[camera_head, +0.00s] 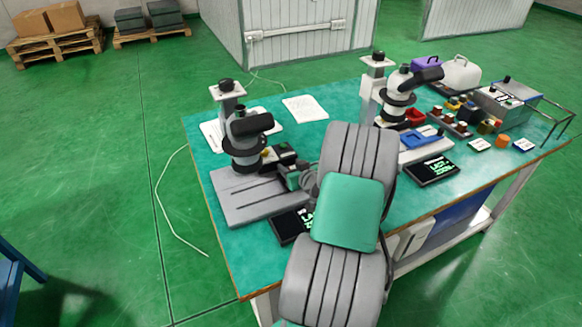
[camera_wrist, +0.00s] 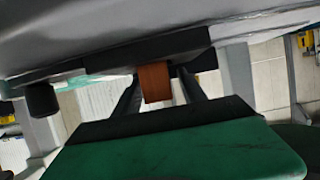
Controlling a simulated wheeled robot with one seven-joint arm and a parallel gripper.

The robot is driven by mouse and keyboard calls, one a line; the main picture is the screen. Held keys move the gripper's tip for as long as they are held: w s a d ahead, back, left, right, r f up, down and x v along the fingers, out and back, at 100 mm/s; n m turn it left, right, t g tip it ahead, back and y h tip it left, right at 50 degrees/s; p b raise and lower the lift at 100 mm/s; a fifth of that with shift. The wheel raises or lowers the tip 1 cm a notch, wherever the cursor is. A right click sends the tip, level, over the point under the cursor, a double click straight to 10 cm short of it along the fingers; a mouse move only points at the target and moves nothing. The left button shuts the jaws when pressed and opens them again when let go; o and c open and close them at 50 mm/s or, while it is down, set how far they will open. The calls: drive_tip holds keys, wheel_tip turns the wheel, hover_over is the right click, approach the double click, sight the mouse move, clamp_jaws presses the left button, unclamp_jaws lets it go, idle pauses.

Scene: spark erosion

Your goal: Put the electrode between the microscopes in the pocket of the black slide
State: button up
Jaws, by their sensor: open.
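An orange-brown block, seemingly the electrode (camera_wrist: 155,82), shows in the wrist view against a black part (camera_wrist: 105,62), which may be the black slide. I cannot tell whether it sits in the pocket. My gripper (camera_wrist: 160,90) is open, with one dark finger on each side of the block; contact is unclear. In the head view my gripper (camera_head: 292,176) is beside the left microscope (camera_head: 248,140), largely hidden by my arm. The right microscope (camera_head: 397,100) stands beyond my arm. My arm covers part of the table between the microscopes.
The green table (camera_head: 300,130) carries a sheet of paper (camera_head: 305,108) at the back and dark displays (camera_head: 432,171) at the front. The floor to the left is mostly clear.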

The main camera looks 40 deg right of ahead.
drive_tip(key=shift+r, duration=0.1)
drive_tip(key=shift+r+p, duration=0.3)
drive_tip(key=shift+p, duration=0.15)
drive_tip(key=b+v, duration=0.1)
drive_tip(key=v, duration=1)
drive_tip(key=shift+f, duration=0.2)
drive_tip(key=shift+s+a+r, duration=0.15)
drive_tip(key=shift+s+r, duration=0.05)
drive_tip(key=shift+s, duration=0.2)
drive_tip(key=w+a+n+y, duration=0.1)
drive_tip(key=a, duration=0.2)
drive_tip(key=w+a+g+y, duration=0.1)
drive_tip(key=w+a, duration=0.1)
drive_tip(key=a, duration=0.1)
drive_tip(key=w+a+n+g+y, duration=0.1)
drive_tip(key=a, duration=0.3)
drive_tip(key=shift+w+n+y, duration=0.2)
drive_tip(key=shift+n+y, duration=0.1)
drive_tip(key=a+n+g+y, duration=0.15)
drive_tip(key=a+g, duration=0.25)
drive_tip(key=a, duration=0.8)
drive_tip(key=s+a+r+g+h, duration=0.1)
drive_tip(key=s+a+r+g, duration=0.2)
drive_tip(key=s+a, duration=0.8)
wheel_tip(320, 180, up, 2)
drive_tip(key=shift+s+r+m+g, duration=0.15)
drive_tip(key=shift+s+m+g, duration=0.15)
drive_tip(key=shift+m+g, duration=0.15)
